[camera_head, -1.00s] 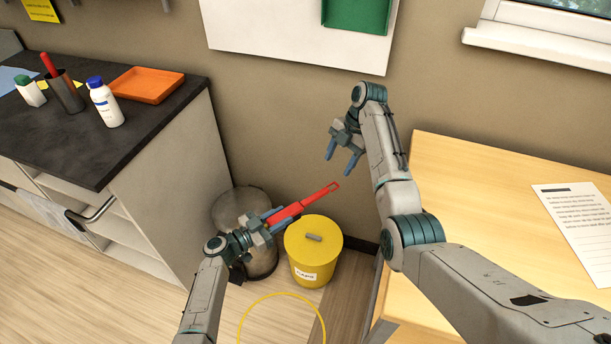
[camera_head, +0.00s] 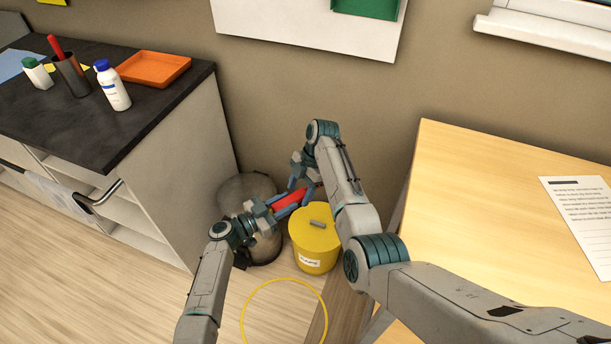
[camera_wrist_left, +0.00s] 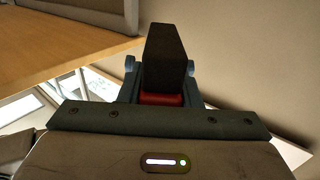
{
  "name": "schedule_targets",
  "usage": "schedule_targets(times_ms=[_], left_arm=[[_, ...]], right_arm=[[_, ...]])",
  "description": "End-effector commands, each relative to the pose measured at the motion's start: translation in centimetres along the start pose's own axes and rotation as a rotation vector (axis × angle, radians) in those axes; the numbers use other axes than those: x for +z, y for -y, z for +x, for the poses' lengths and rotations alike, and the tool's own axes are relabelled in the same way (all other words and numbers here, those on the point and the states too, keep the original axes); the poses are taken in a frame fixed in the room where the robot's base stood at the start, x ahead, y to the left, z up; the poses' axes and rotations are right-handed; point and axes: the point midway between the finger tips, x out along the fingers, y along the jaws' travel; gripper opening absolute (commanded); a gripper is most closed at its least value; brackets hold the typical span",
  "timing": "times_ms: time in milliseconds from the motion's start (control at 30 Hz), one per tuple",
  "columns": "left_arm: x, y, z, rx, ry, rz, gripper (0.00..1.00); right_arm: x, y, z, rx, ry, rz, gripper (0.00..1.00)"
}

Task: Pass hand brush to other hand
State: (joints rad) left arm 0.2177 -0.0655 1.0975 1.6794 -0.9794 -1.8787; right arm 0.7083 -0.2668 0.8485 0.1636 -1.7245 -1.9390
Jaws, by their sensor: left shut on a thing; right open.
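The red hand brush (camera_head: 291,199) is in my left gripper (camera_head: 271,207) in the head view, held in the air with its handle pointing up and right. In the left wrist view, its dark bristle block (camera_wrist_left: 165,55) and red body (camera_wrist_left: 160,99) sit between the fingers of my left gripper (camera_wrist_left: 160,78). My right gripper (camera_head: 301,186) is open, pointing down at the handle end of the brush. The right arm hides the tip of the handle, and I cannot tell whether the right fingers touch it.
A yellow lidded bucket (camera_head: 314,247) and a dark round bin (camera_head: 236,194) stand on the floor below the grippers. A yellow ring (camera_head: 246,318) lies on the floor. A dark-topped counter (camera_head: 120,137) is at left, a wooden table (camera_head: 470,220) at right.

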Motion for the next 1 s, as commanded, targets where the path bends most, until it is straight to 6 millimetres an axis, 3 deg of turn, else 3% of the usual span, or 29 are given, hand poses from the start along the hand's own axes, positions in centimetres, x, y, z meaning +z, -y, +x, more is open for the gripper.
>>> schedule_targets(times_ms=[200,533,800,833,933,1000], left_arm=[[0.0,0.0,0.0,0.0,-0.001,0.0,0.06],[0.0,0.0,0.0,0.0,-0.001,0.0,0.06],[0.0,0.0,0.0,0.0,-0.001,0.0,0.06],[0.0,0.0,0.0,0.0,-0.001,0.0,0.35],[0.0,0.0,0.0,0.0,-0.001,0.0,0.54],[0.0,0.0,0.0,0.0,0.0,0.0,0.56]], right_arm=[[0.0,0.0,1.9,0.001,0.001,-0.001,0.56],[0.0,0.0,2.2,0.001,0.001,-0.001,0.56],[0.0,0.0,2.2,0.002,0.001,-0.001,0.06],[0.0,0.0,2.1,0.002,0.001,-0.001,0.06],[0.0,0.0,2.1,0.002,0.001,-0.001,0.06],[0.0,0.0,2.1,0.002,0.001,-0.001,0.06]])
